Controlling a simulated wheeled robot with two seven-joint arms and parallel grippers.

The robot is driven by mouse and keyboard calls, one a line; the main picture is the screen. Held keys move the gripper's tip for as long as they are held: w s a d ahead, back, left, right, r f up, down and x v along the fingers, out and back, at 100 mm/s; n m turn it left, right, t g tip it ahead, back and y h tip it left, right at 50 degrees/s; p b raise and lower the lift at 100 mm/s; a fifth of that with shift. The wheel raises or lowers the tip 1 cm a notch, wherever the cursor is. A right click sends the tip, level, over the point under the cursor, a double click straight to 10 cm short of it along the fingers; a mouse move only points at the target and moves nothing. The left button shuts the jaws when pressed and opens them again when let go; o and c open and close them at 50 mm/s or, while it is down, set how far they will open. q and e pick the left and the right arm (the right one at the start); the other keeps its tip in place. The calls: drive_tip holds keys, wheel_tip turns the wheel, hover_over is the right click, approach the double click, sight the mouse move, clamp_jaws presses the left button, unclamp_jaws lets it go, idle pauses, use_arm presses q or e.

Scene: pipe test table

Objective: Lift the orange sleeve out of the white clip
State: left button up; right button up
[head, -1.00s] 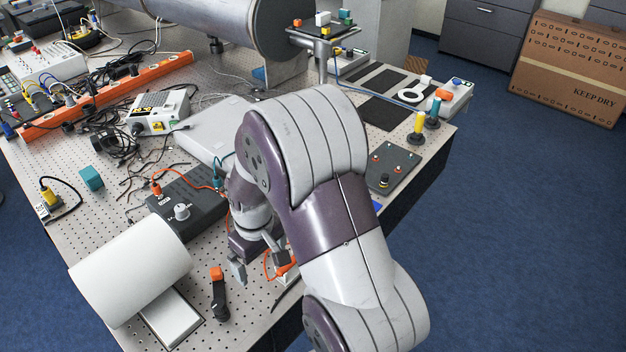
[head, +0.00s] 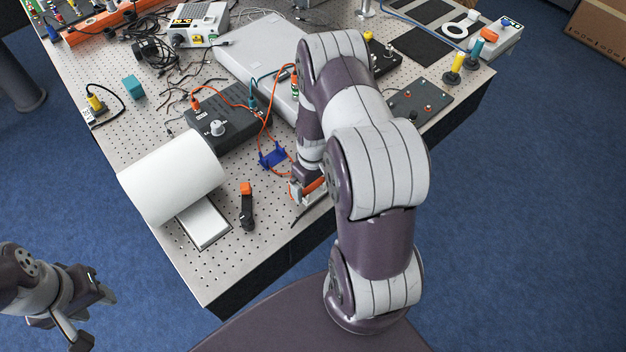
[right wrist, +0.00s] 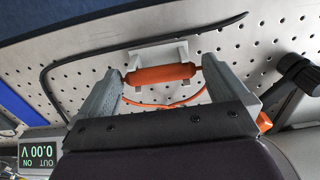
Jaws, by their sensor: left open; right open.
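The orange sleeve (right wrist: 160,74) lies across the white clip (right wrist: 158,52) in the right wrist view, on the perforated table top. An orange cable runs close by it. My right gripper (right wrist: 162,68) is open, with one finger at each end of the sleeve; I cannot tell whether they touch it. In the head view the sleeve (head: 314,187) shows near the table's front edge, partly hidden by my right gripper (head: 306,190) and arm. My left gripper (head: 93,314) is open and empty, off the table at the lower left.
A blue clip (head: 271,157) stands left of my right gripper. A black cable (right wrist: 75,58) curves beside the white clip.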

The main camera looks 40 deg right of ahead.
sight(313, 186)
drive_tip(key=shift+d, duration=0.1)
drive_tip(key=c, duration=0.8)
drive_tip(key=shift+r+p, duration=0.35)
drive_tip(key=shift+r, duration=0.05)
drive_tip(key=shift+c, duration=0.2)
drive_tip(key=shift+r+p, duration=1.15)
drive_tip(key=shift+r, duration=0.2)
drive_tip(key=shift+r, duration=0.1)
drive_tip(key=shift+r+p, duration=2.5)
drive_tip(key=shift+r, duration=0.4)
